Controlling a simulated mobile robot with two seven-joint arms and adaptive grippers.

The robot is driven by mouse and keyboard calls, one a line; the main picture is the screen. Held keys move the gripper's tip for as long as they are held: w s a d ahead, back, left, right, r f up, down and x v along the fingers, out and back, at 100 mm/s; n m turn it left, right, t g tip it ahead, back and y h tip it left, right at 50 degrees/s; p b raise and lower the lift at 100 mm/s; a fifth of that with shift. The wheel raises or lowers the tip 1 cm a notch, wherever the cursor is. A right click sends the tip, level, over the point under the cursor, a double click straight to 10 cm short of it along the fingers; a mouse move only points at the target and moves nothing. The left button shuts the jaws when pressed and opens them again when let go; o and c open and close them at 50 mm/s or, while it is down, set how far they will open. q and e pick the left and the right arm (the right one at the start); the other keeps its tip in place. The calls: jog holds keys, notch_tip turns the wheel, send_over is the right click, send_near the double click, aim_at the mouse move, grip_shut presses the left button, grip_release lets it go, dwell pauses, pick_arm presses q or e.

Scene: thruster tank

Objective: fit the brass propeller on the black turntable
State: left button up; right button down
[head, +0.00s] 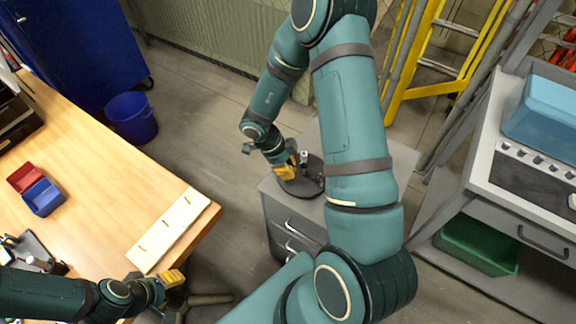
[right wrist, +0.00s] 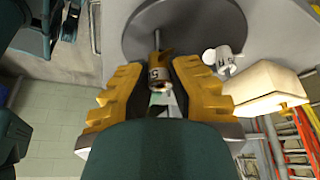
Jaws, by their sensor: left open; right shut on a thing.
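The black turntable (head: 297,188) sits on top of a grey drawer cabinet in the head view. It shows as a dark disc (right wrist: 200,28) in the right wrist view, with a thin metal post (right wrist: 157,40) on it. My right gripper (head: 285,169) is over the turntable, its yellow fingers (right wrist: 157,92) shut on the brass propeller (right wrist: 158,74), which carries a label. The propeller is in line with the post; I cannot tell whether it is around it. The fingers hide part of the propeller. My left gripper (head: 172,278) is open and empty beside the wooden table's corner.
A pale labelled part (right wrist: 224,60) is at the turntable, right of the held propeller. The grey cabinet (head: 290,225) stands alone on the floor. The wooden table (head: 110,190) holds red and blue bins (head: 42,197) and a pale slotted board (head: 170,232). A yellow ladder (head: 440,85) stands behind.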

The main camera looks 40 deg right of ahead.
jog(key=shift+f, duration=0.45)
jog(key=shift+f, duration=0.25)
jog(key=shift+f, duration=0.7)
dwell(0.5)
jog(key=shift+f+p, duration=0.3)
jog(key=shift+p, duration=0.1)
dwell(0.4)
jog(key=c, duration=1)
grip_release()
